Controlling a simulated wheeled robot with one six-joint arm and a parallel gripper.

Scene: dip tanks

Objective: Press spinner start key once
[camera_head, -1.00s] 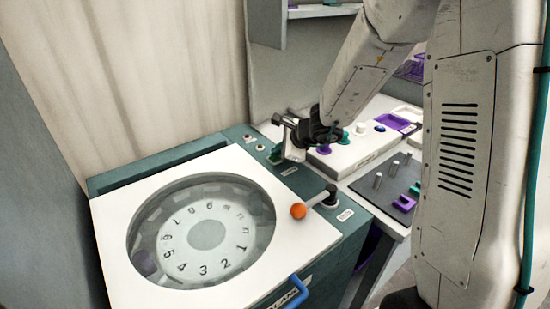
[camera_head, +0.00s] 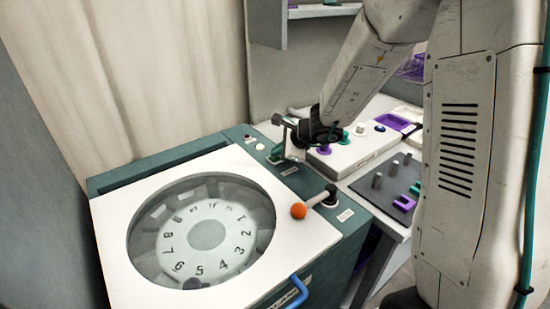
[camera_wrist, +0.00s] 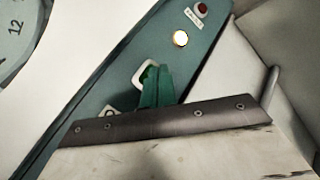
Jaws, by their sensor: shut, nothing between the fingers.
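The spinner (camera_head: 110,215) has a white lid with a round window, and a numbered dial (camera_head: 207,234) shows inside. On its teal side panel, the green start key (camera_wrist: 149,73) in a white frame shows in the wrist view, partly hidden behind my gripper. My gripper (camera_wrist: 160,75) has its teal fingers together and empty, pointing down at the panel right beside the key. Whether the tips touch the key I cannot tell. In the head view my gripper (camera_head: 277,157) is over the panel's far part, and the key is hidden there.
A lit, pale yellow lamp (camera_wrist: 181,38) and a red button (camera_wrist: 201,10) sit farther along the panel. An orange-knobbed lever (camera_head: 299,211) and a blue handle (camera_head: 296,292) stand out from the spinner. A white bench with trays (camera_head: 365,150) stands to the right.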

